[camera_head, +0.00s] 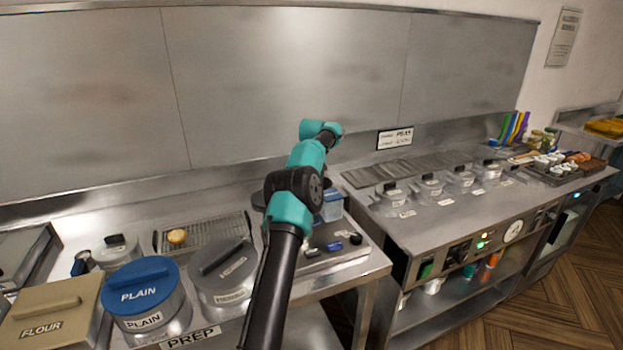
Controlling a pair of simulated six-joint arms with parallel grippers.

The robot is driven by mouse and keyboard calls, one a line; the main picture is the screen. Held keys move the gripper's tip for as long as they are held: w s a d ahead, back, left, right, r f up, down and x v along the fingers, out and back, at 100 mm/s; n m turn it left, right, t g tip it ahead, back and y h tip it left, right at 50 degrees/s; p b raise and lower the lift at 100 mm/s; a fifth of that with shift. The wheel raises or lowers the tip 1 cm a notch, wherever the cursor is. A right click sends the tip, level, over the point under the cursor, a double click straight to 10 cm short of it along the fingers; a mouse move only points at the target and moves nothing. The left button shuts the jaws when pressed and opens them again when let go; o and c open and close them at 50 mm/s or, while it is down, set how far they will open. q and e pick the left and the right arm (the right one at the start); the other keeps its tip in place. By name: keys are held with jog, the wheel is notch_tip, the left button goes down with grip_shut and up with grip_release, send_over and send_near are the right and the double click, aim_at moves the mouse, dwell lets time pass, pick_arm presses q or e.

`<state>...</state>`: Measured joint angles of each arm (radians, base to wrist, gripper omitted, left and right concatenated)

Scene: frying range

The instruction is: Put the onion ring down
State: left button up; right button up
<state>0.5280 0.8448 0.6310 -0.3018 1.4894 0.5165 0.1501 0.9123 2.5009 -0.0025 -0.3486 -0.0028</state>
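A small round golden piece (177,236) lies on the wire rack (222,229) at the left of the prep counter. It may be the onion ring, but it is too small to make out a hole. One of my arms, teal and black, rises from the bottom middle and reaches toward the back of the counter. I cannot see fingers on it, and its far end is partly hidden behind its own links. No gripper shows clearly, and nothing held is visible.
A blue-lidded PLAIN tub (140,284), a grey-lidded tub (224,264) and a FLOUR box (52,312) stand in front of the rack. Several lidded wells (430,182) line the right counter, behind a gap. A small tray (313,262) lies right of my arm.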

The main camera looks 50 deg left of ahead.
pick_arm(q)
jog(key=shift+f, duration=0.65)
jog(key=o, duration=0.7)
jog(key=shift+o, duration=0.2)
jog(key=shift+r, duration=0.1)
